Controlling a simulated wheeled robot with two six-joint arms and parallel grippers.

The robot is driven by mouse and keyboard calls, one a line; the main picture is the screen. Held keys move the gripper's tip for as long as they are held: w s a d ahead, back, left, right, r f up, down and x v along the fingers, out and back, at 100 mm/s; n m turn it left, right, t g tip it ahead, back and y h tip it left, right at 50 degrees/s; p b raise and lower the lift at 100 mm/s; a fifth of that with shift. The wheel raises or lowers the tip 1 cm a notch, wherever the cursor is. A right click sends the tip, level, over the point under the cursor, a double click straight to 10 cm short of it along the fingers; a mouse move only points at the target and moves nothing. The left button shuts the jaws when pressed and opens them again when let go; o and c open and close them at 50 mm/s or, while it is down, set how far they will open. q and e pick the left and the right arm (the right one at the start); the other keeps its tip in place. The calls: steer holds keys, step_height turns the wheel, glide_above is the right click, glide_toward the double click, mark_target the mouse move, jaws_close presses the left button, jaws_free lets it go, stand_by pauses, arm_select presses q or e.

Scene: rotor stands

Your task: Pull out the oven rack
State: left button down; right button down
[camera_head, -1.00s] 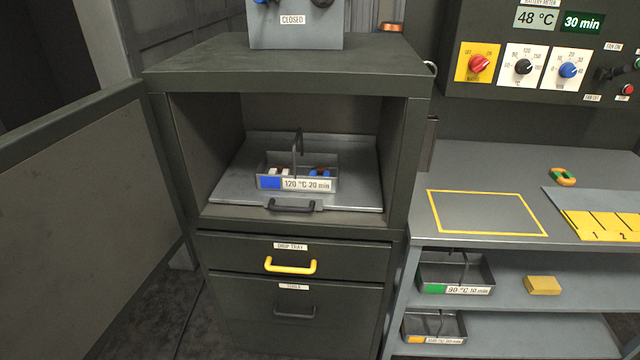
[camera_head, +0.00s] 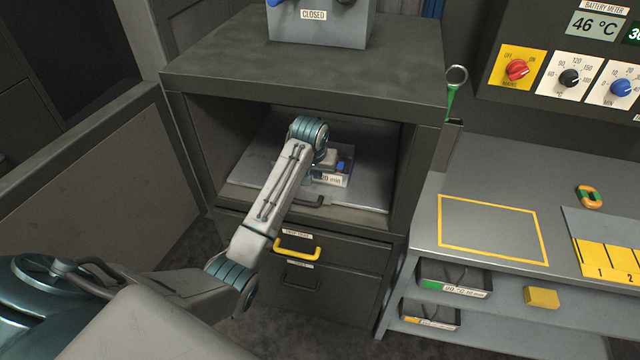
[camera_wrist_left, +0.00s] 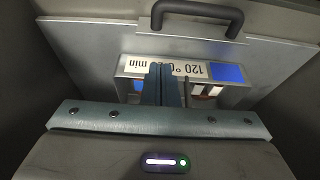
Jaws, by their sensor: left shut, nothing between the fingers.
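The oven rack (camera_head: 368,188) is a grey metal plate inside the open oven, with a dark handle (camera_head: 314,202) on its front edge. The handle shows at the top of the left wrist view (camera_wrist_left: 197,14). A small tray (camera_head: 334,179) labelled "120 °C 20 min" with blue and white items sits on the rack. My left gripper (camera_wrist_left: 165,88) is inside the oven over the tray's label, apart from the handle. Its two fingers are together with nothing between them. In the head view my wrist hides much of the tray. My right gripper is not in view.
The oven door (camera_head: 85,190) stands open at the left. Below the oven is a drip tray drawer with a yellow handle (camera_head: 297,247). A bench (camera_head: 490,185) with shelves is at the right. The oven's walls and top enclose my left wrist.

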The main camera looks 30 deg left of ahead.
arm_select(q)
steer(key=p, duration=0.2)
glide_toward(320, 187)
steer(key=f, duration=0.2)
steer(key=s+d+f, duration=0.1)
steer(key=shift+f, duration=0.4)
steer(key=shift+w+f, duration=0.2)
steer(key=shift+f, duration=0.45)
steer(key=shift+f, duration=0.1)
